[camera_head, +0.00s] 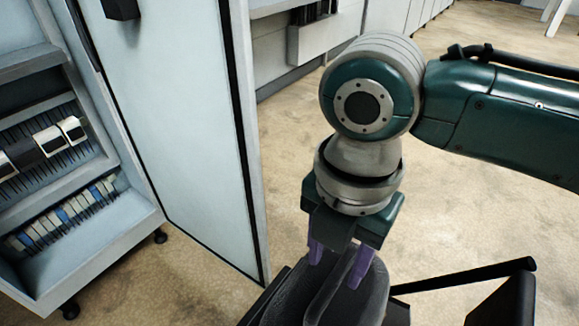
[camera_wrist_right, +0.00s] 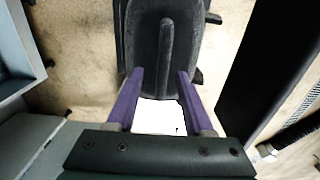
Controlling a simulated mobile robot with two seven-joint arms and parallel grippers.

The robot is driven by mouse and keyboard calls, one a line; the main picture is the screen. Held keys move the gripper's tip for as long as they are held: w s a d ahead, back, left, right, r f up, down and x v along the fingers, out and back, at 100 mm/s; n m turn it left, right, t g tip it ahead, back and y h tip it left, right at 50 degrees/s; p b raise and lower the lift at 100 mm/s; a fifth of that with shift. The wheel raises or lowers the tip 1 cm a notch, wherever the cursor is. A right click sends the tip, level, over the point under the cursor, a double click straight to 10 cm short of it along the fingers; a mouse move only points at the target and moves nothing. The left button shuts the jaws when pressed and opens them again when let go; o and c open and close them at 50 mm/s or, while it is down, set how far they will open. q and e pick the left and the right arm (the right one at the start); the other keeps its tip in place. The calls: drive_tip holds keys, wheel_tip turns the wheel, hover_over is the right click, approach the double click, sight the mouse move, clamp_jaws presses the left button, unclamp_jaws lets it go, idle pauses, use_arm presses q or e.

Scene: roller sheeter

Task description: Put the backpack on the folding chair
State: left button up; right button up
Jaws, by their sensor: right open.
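The dark grey backpack (camera_head: 285,300) is at the bottom of the head view, cut off by the frame edge. It has a rounded top and a raised strip along its middle. My right gripper (camera_head: 335,270) points down at it, with its purple fingers open around the line of the strip. In the right wrist view the backpack (camera_wrist_right: 146,38) lies just beyond the fingertips, its strip between them; I cannot tell if they touch. Black parts, a bar and a panel (camera_head: 508,300), at lower right look like the folding chair. Most of it is outside the frame. My left gripper is not in view.
An open grey cabinet (camera_head: 95,240) with rows of electrical modules stands at left. Its tall door (camera_head: 195,120) swings out close to the left of my right gripper. Beige floor (camera_head: 480,200) is bare at right. Grey units line the back.

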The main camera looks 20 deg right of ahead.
wheel_tip(320, 180, up, 8)
drive_tip(key=p, duration=0.1)
drive_tip(key=s+a+f+m+t+y, duration=0.25)
drive_tip(key=s+a+m, duration=0.3)
drive_tip(key=m, duration=0.45)
drive_tip(key=s+d+m+h, duration=0.1)
drive_tip(key=s+d+m, duration=0.2)
drive_tip(key=d+m, duration=0.3)
drive_tip(key=s+d+m+t+h, duration=0.1)
drive_tip(key=s+d+m, duration=0.3)
drive_tip(key=m, duration=0.3)
drive_tip(key=shift+s+d+r+m, duration=0.25)
drive_tip(key=shift+d+m, duration=0.15)
drive_tip(key=shift+d, duration=0.45)
